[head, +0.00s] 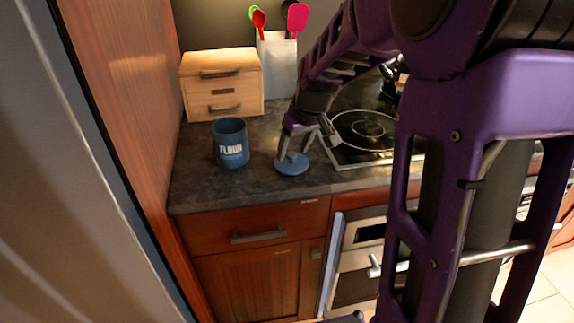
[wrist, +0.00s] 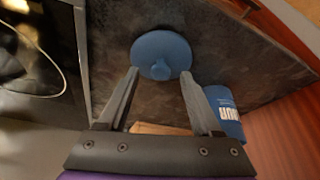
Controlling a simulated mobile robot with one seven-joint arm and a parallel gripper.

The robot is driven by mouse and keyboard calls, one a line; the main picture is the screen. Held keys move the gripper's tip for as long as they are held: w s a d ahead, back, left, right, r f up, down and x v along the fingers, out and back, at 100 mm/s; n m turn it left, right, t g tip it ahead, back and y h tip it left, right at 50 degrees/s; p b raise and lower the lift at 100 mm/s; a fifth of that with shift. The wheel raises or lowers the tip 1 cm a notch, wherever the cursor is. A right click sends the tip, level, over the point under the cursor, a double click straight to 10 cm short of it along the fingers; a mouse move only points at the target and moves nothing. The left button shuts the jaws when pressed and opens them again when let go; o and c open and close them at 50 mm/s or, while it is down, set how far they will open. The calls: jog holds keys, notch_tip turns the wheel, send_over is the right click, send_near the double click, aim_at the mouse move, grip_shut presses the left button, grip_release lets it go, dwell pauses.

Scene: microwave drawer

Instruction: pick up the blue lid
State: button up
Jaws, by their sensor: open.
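The blue lid (head: 291,164) is a flat round disc with a small knob and lies on the dark counter, right of the flour canister. In the wrist view the blue lid (wrist: 161,54) lies just beyond my fingertips, with its knob toward them and roughly centred between them. My gripper (head: 296,150) is open and empty, pointing down at the lid from above. In the wrist view my gripper's two fingers (wrist: 158,72) are spread on either side of the knob. I cannot tell whether they touch the lid.
An open blue flour canister (head: 231,146) stands left of the lid, and close to one finger in the wrist view. A wooden drawer box (head: 221,84) and a white utensil holder (head: 277,65) stand behind. The cooktop (head: 361,136) is to the right.

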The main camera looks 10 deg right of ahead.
jog(key=shift+x, duration=0.85)
jog(key=shift+r, duration=0.1)
grip_shut()
